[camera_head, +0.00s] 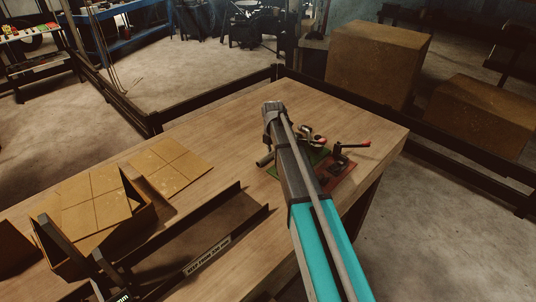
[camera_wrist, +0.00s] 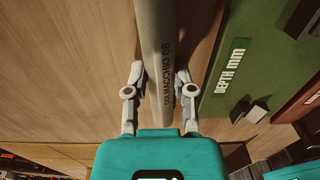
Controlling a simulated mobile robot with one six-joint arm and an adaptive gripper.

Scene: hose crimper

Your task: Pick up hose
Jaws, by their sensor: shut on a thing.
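A grey hose (camera_wrist: 160,40) with dark printed lettering runs down the middle of the wrist view, over the wooden table. My gripper (camera_wrist: 160,85) has one finger on each side of the hose and is shut on it.
A green board (camera_wrist: 235,70) marked "DEPTH mm" lies right of the hose.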

